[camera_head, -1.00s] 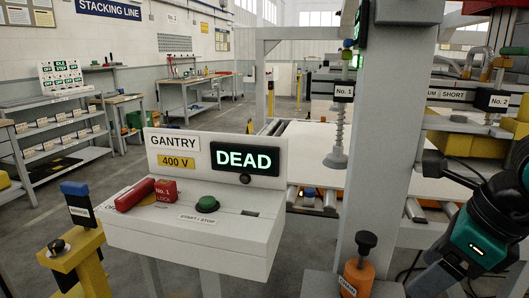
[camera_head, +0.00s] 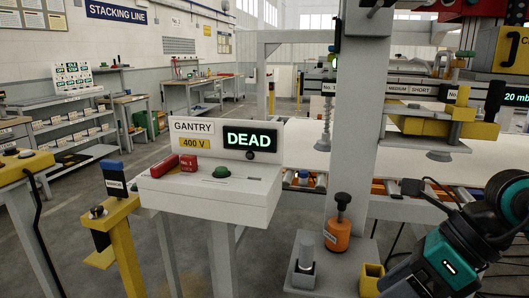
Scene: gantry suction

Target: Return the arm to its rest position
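My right arm (camera_head: 455,255), black and teal, shows at the lower right edge. Its fingers do not show in the picture. My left arm and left gripper are not in view. The gantry console (camera_head: 222,200) stands left of the middle. Its display (camera_head: 249,139) reads DEAD, beside a yellow 400 V label. A red lock (camera_head: 188,164) and a green start/stop button (camera_head: 216,171) are on its top.
A grey post (camera_head: 352,120) rises between the console and my arm. An orange knobbed unit (camera_head: 338,232) and a short grey cylinder (camera_head: 306,249) stand at its foot. Yellow stands are to the left (camera_head: 122,215). Open floor (camera_head: 75,215) lies at the left.

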